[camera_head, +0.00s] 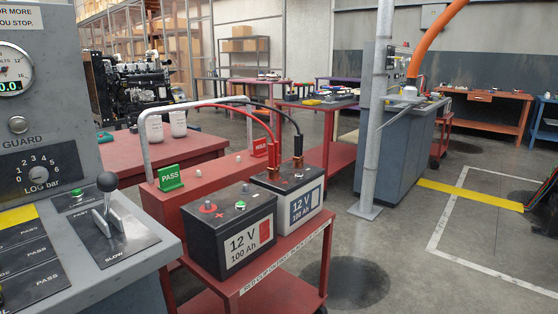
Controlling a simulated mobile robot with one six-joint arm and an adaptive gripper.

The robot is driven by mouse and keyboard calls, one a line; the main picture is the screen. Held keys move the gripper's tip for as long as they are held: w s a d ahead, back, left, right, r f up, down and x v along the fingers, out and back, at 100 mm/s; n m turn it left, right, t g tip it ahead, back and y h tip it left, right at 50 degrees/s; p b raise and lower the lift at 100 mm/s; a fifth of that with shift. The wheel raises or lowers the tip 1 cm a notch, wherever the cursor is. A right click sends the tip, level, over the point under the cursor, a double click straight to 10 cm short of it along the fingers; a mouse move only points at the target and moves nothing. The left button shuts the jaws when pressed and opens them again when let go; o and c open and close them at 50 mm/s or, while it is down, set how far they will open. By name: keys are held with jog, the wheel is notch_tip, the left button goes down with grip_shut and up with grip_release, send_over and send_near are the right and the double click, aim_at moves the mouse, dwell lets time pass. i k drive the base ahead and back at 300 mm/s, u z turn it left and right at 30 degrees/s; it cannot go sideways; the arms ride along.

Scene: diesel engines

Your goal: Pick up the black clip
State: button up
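The black clip (298,162) stands upright at the end of a black cable (283,112). It is on top of the far 12 V battery (290,197), at its right-hand terminal. The red clip (272,155) stands just left of it on the same battery, on a red cable. The two clips are apart with a small gap. I cannot tell how the black clip's jaws sit on the terminal. My gripper is not in view.
Both batteries stand on a red cart (285,262); the near battery (232,232) is in front. A grey handle (147,145) rises at its left. A grey console with a lever (107,205) fills the left.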

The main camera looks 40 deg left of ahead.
aim_at(298, 162)
jog(key=k, duration=0.3)
jog(key=u, duration=1.55)
jog(key=i, duration=0.5)
jog(key=u, duration=0.15)
